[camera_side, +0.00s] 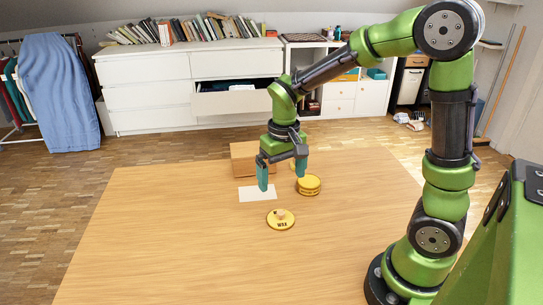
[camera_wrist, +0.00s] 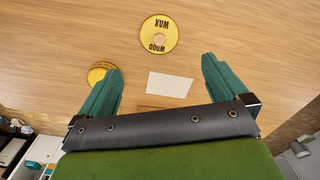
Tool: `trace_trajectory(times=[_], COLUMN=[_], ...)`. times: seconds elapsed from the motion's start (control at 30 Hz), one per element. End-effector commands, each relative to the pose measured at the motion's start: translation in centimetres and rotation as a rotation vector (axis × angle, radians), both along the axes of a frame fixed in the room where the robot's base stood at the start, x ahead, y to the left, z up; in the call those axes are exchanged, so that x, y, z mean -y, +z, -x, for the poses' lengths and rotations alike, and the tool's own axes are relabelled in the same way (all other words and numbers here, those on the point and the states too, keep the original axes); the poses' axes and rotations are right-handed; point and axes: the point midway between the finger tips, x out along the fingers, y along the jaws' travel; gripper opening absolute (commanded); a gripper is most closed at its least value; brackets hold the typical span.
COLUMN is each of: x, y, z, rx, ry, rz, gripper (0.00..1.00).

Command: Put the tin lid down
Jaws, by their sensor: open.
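The tin lid (camera_side: 272,221) is a round yellow disc with dark "WAX" lettering and a small pale knob. It lies flat on the table; in the wrist view it (camera_wrist: 150,47) shows whole, beyond the fingertips. The yellow tin (camera_side: 309,188) stands behind it and to its right in the side view. In the wrist view the tin (camera_wrist: 98,71) is partly hidden by the left finger. My gripper (camera_side: 282,181) is open and empty, pointing down above the table, behind the lid and apart from it. Its spread fingers (camera_wrist: 161,65) show in the wrist view.
A white card (camera_side: 257,194) lies flat on the table below my gripper. A wooden box-like piece (camera_side: 242,160) stands behind it, partly hidden by my gripper. The front and left of the wooden table (camera_side: 180,240) are clear. A white dresser (camera_side: 150,90) stands well behind.

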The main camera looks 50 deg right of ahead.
Motion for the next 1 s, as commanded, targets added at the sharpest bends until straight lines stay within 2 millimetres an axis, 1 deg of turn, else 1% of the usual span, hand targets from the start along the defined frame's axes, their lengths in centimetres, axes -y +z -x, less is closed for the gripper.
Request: trace_trajectory(times=[0.07,0.17,0.3,0.43,0.53,0.67,0.8,1.0], x=[-0.4,-1.4,-3.2,-4.5,-5.3,-5.8,-6.0,-6.0], y=[1.4,3.8,7.5,9.8,10.9,11.5,11.6,11.6], z=[0.4,1.7,4.4,7.1,8.6,9.9,10.3,10.3], rx=[0.041,0.13,0.297,0.444,0.532,0.6,0.622,0.621], ry=[0.002,0.005,0.015,0.025,0.031,0.036,0.038,0.038], rz=[-0.012,-0.04,-0.088,-0.123,-0.143,-0.156,-0.161,-0.161], gripper=[1.0,1.0,1.0,1.0,1.0,1.0,1.0,1.0])
